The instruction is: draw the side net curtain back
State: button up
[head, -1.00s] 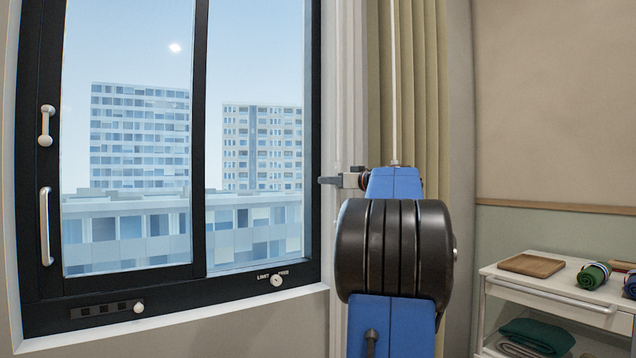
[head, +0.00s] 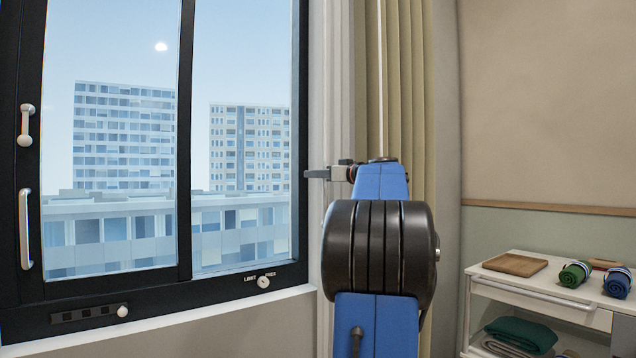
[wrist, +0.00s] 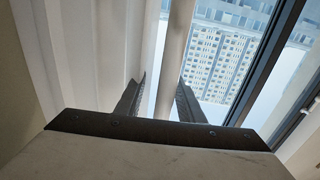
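The white net curtain (head: 337,80) hangs gathered in a narrow vertical bunch at the window's right edge. In the wrist view pale upright folds (wrist: 112,45) fill the left side. My gripper (head: 312,174) reaches left across the bunch at mid-window height. In the wrist view its two dark fingers (wrist: 162,88) stand apart, with a pale upright rod (wrist: 175,50) between them. The rod is close to the right finger, and a gap shows on the left. Contact cannot be told. My arm hides the lower part of the curtains.
A beige heavy curtain (head: 408,80) hangs right of the net, with a thin pale line in front of it. The black-framed window (head: 186,110) is at left, its handle (head: 26,228) far off. A white bedside cabinet (head: 540,288) with a wooden tray (head: 515,264) stands right.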

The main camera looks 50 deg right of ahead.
notch_tip(320, 180, up, 8)
jog(key=shift+f, duration=0.15)
dwell(0.7)
